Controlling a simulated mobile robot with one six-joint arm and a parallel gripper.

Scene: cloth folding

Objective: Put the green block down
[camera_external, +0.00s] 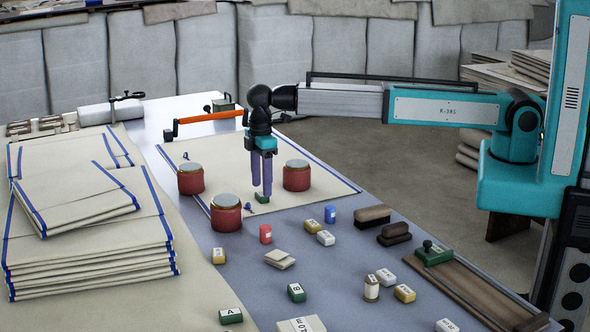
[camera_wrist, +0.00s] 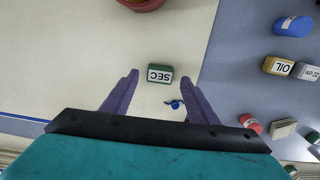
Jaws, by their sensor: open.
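The green block (camera_external: 262,197) lies on the cream cloth (camera_external: 325,185), near the cloth's edge. In the wrist view the green block (camera_wrist: 160,74) shows a white label reading SEC. My gripper (camera_external: 262,192) points straight down at the block in the external view. In the wrist view its two purple fingers (camera_wrist: 160,88) are spread wide, one on each side of the block, with clear gaps between them and it. Nothing is held. The exact height of the fingertips over the cloth is hard to tell.
Red jars with grey lids (camera_external: 226,212) stand on the cloth around the block. A small blue item (camera_wrist: 174,104) lies close by it. Several small blocks and cylinders, including a blue cylinder (camera_external: 330,214), are scattered on the grey table. A folded cloth stack (camera_external: 90,235) is at left.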

